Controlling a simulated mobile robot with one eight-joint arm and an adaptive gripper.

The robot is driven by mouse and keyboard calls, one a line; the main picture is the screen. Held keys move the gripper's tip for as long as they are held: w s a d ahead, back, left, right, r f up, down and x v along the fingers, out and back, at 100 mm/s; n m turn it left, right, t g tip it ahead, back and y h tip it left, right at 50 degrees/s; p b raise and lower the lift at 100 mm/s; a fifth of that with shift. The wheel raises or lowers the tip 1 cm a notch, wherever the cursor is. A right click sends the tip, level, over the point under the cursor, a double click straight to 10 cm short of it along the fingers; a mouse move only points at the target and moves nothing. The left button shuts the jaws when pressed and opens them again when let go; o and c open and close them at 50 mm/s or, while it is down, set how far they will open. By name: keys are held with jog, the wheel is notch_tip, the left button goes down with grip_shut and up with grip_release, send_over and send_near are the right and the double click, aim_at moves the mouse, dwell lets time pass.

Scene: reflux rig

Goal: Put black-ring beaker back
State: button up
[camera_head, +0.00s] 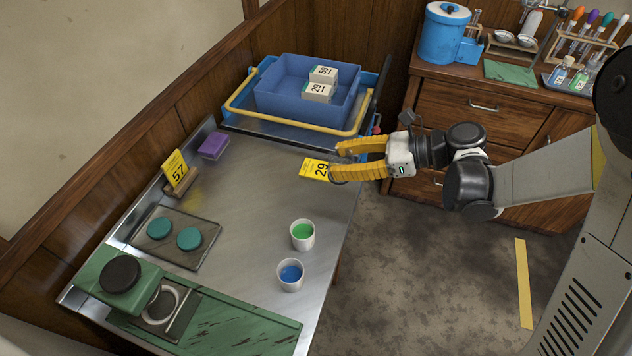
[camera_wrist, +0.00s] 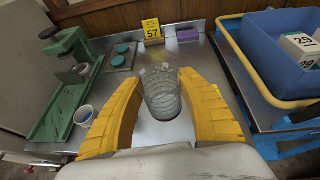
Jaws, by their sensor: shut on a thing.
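My gripper (camera_head: 336,165) is shut on a clear glass beaker (camera_wrist: 162,98), which stands roughly upright between the yellow fingers in the wrist view. The glass hardly shows in the head view, and I cannot make out a black ring on it. The gripper is at the right edge of the metal table, beside a yellow card marked 29 (camera_head: 313,169). I cannot tell whether the beaker touches the table. A yellow card marked 57 (camera_head: 175,168) stands in a wooden holder at the table's left side; it also shows in the wrist view (camera_wrist: 152,31).
Cups of green liquid (camera_head: 302,235) and blue liquid (camera_head: 290,275) stand near the table's right edge. A blue bin (camera_head: 275,100) with white boxes is behind the gripper. A purple block (camera_head: 214,146), a tray with teal discs (camera_head: 205,250) and a green device (camera_head: 120,275) are left. Mid-table is clear.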

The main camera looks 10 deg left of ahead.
jog(key=w+d+f+n+g, duration=0.1)
jog(key=w+d, duration=0.1)
jog(key=d, duration=0.2)
jog(key=shift+g, duration=0.3)
jog(key=b+x, duration=0.1)
jog(key=x, duration=0.3)
jog(key=f+b+x, duration=0.1)
jog(key=x, duration=0.3)
jog(key=d+f+b+x, duration=0.1)
jog(key=x, duration=0.3)
jog(key=shift+w+a+f+b, duration=0.1)
jog(key=shift+a+f+b, duration=0.25)
jog(key=shift+a, duration=0.05)
jog(key=shift+f+b, duration=1.1)
jog(key=shift+f, duration=0.85)
jog(key=shift+f, duration=0.15)
jog(key=o, duration=1.2)
